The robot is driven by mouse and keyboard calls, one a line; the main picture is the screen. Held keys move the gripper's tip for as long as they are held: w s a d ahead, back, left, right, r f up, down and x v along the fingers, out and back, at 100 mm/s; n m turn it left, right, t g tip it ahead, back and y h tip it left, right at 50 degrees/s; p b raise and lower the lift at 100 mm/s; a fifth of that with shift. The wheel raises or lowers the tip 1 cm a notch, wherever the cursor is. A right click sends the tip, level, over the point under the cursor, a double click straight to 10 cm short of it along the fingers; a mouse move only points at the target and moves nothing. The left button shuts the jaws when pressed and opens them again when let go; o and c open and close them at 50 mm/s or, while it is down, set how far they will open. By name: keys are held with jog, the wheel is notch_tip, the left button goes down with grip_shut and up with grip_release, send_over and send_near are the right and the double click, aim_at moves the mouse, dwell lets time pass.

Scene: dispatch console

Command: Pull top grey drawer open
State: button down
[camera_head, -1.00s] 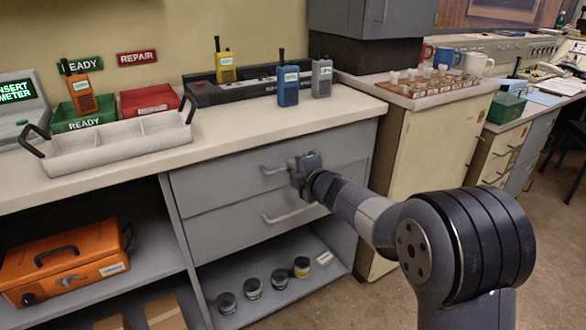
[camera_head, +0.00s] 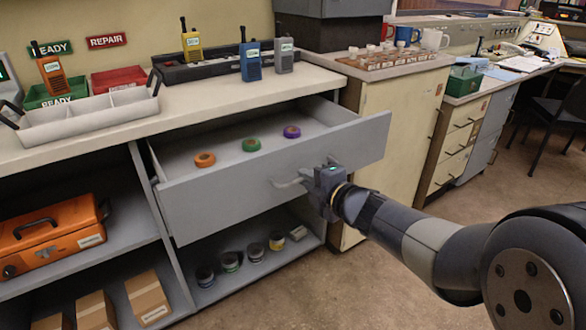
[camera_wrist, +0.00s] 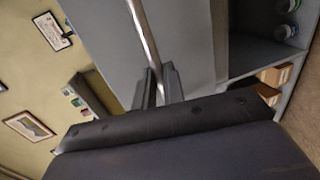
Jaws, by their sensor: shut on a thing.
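The top grey drawer (camera_head: 250,195) stands pulled well out from under the counter. Inside it lie an orange roll (camera_head: 204,159), a green roll (camera_head: 251,145) and a purple roll (camera_head: 292,132). My gripper (camera_head: 312,183) is at the drawer's front, shut on its bar handle (camera_head: 285,183). In the wrist view the handle (camera_wrist: 146,45) runs between the two fingers of my gripper (camera_wrist: 158,88), beside the grey drawer front (camera_wrist: 185,50). The fingertips are partly hidden in the head view.
The counter (camera_head: 200,100) above holds a white tray (camera_head: 95,115) and several radios. Below the drawer, an open shelf (camera_head: 235,285) holds several small jars. An orange toolbox (camera_head: 50,240) sits in the left bay. Floor (camera_head: 370,285) in front is clear.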

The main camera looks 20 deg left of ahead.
jog(key=shift+f+v, duration=0.25)
jog(key=shift+v, duration=1)
jog(key=shift+f+v, duration=0.25)
jog(key=shift+v, duration=1)
jog(key=shift+s, duration=0.1)
jog(key=c, duration=1.5)
grip_release()
jog(key=p+v, duration=0.3)
jog(key=v, duration=0.8)
jog(key=shift+a+f, duration=0.1)
